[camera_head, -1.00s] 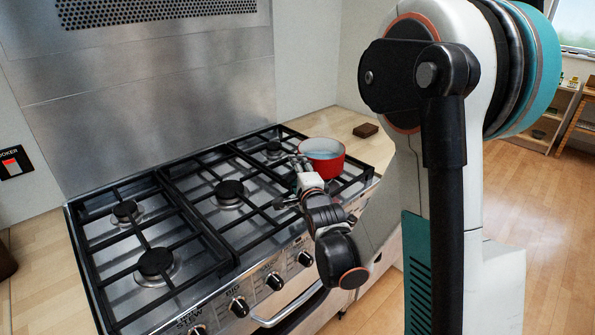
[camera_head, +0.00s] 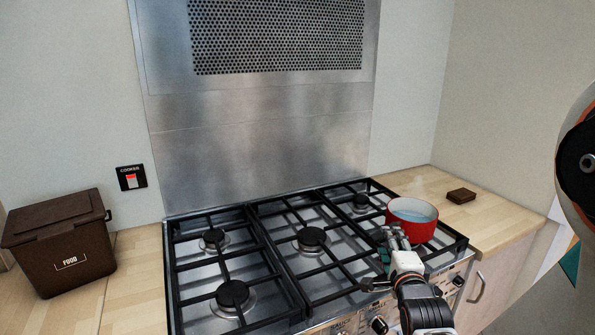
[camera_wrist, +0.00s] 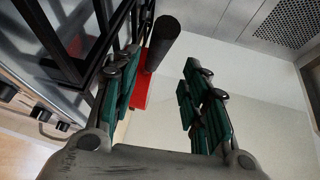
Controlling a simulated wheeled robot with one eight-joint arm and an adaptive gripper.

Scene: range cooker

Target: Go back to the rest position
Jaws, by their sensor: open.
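My gripper (camera_head: 385,236) is just in front and to the left of the pot in the head view, low over the grates. In the wrist view my gripper (camera_wrist: 160,72) is open, with its green-padded fingers apart. A dark handle (camera_wrist: 163,42) shows between and beyond the fingertips. Part of the red pot (camera_wrist: 139,92) shows behind the left finger. I cannot tell whether a finger touches the handle or pot.
Black grates and several burners surround my gripper, with knobs along the cooker's front. A small brown block (camera_head: 461,196) lies on the right worktop (camera_head: 500,222). A brown food bin (camera_head: 62,243) stands at the left. The steel backsplash (camera_head: 262,160) rises behind.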

